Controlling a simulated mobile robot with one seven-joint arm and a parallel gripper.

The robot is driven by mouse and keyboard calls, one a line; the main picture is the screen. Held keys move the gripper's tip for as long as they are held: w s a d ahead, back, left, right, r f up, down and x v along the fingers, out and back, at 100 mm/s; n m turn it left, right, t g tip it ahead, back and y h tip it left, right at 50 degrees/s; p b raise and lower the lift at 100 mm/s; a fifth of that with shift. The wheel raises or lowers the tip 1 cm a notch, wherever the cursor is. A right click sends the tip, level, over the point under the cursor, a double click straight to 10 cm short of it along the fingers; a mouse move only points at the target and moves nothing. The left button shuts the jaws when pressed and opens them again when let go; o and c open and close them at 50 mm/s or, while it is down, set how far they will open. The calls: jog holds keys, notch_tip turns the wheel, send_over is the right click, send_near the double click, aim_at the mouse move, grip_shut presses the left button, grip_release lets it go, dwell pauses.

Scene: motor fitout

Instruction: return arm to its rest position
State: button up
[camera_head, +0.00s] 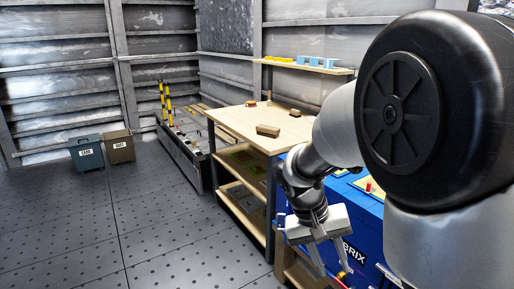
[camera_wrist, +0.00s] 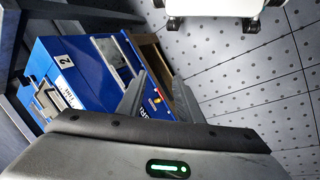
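My arm reaches forward and down from the right side of the head view, bent at the elbow. My gripper (camera_head: 334,268) hangs at its end, fingers pointing down, in front of the blue cabinet (camera_head: 358,252). In the wrist view my gripper (camera_wrist: 160,82) shows two fingers spread apart with nothing held between them. The blue cabinet (camera_wrist: 82,72), with a label "2", lies beyond the fingers at the left. I cannot tell the exact gap between gripper and cabinet.
A wooden workbench (camera_head: 240,128) with small brown blocks stands left of my arm. A shelf (camera_head: 312,67) with yellow and blue items is behind it. Two bins (camera_head: 86,153) (camera_head: 120,147) stand by the far wall. The floor (camera_head: 110,220) at left is clear.

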jog(key=s+a+r+n+t+y, duration=0.1)
jog(key=s+r+t+y, duration=0.15)
jog(key=s+r, duration=0.4)
jog(key=s+a+r+n+t+y, duration=0.1)
jog(key=s+a+r+t+y, duration=0.1)
jog(key=s+r+t, duration=0.35)
notch_tip(320, 180, up, 29)
jog(key=s+g+p, duration=0.1)
jog(key=g+p, duration=0.1)
jog(key=p, duration=2.6)
jog(key=shift+s, duration=0.15)
